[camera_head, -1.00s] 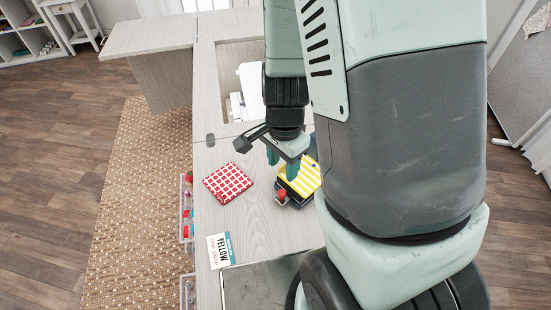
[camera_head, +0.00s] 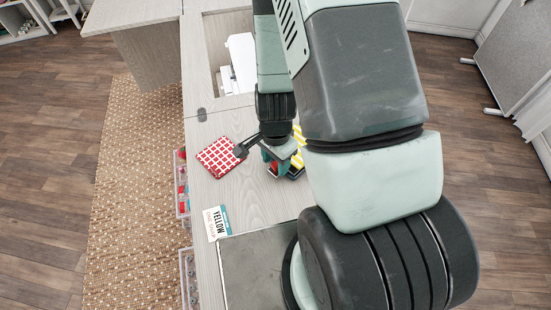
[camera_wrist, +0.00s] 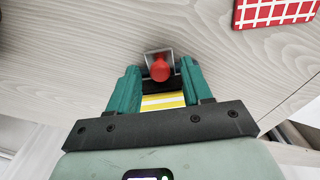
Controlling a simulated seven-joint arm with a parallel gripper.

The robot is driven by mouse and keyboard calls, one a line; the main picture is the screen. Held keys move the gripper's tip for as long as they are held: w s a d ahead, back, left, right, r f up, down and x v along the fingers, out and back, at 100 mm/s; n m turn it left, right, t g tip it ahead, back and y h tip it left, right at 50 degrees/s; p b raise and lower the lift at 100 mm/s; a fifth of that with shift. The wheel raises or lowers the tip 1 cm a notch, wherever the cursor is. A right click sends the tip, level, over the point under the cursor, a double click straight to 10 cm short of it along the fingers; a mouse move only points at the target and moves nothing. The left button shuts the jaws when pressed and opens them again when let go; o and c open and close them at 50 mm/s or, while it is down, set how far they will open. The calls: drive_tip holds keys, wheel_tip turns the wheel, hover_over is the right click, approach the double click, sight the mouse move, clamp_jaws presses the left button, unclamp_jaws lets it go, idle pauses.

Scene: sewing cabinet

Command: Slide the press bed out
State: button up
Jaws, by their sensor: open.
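The press bed shows in the wrist view as a small grey metal piece with a red knob (camera_wrist: 160,68) at its front. It sticks out from a dark press body whose yellow-and-white striped top (camera_wrist: 163,101) lies between my fingers. In the head view the striped press (camera_head: 298,158) is partly hidden behind my arm. My gripper (camera_wrist: 159,75) is open, with one green finger on each side of the red knob and its metal piece. In the head view my gripper (camera_head: 277,165) is low over the table at the press. Whether the fingers touch the piece I cannot tell.
A red-and-white checked cloth (camera_head: 219,157) lies left of the press. A card reading YELLOW (camera_head: 217,222) lies nearer on the pale wooden tabletop (camera_head: 262,215). Clear drawers (camera_head: 182,185) stick out at the table's left side. The tabletop in front of the knob is clear.

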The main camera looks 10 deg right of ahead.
clamp_jaws()
drive_tip(key=s+a, duration=0.1)
drive_tip(key=a, duration=0.1)
drive_tip(key=s+a, duration=0.2)
drive_tip(key=a, duration=0.1)
drive_tip(key=s+a, duration=0.1)
drive_tip(key=a, duration=0.1)
drive_tip(key=shift+s+a, duration=0.35)
drive_tip(key=shift+a, duration=0.05)
unclamp_jaws()
drive_tip(key=shift+r, duration=0.15)
